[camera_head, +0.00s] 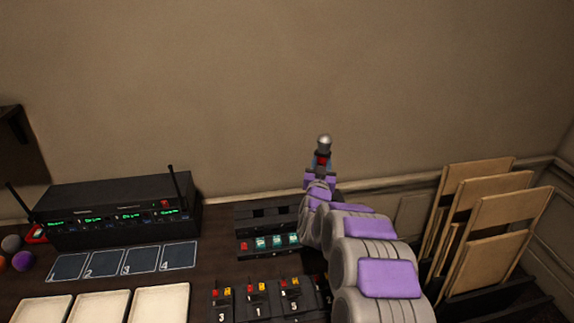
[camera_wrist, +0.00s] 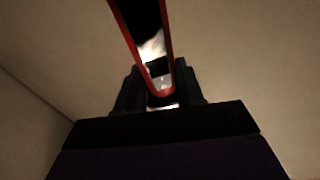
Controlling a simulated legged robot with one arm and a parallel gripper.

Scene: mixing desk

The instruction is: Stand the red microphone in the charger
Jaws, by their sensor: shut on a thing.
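The red microphone (camera_head: 323,143) is up in front of the wall, its silver ball head at the top and a red part below it. It looks roughly upright. My gripper (camera_head: 321,174) is shut on it below the head and hides its lower part. In the wrist view the microphone (camera_wrist: 143,14) shows as a dark body with red edges, running down between the fingers of my gripper (camera_wrist: 160,94). The black slotted unit (camera_head: 268,212), which looks like the charger, is on the desk left of my arm and below the gripper. My arm hides its right end.
A black receiver (camera_head: 115,211) with antennas stands left, behind numbered blue cards (camera_head: 104,262) and pale trays (camera_head: 160,303). Wooden boards (camera_head: 485,225) stand in a rack at right.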

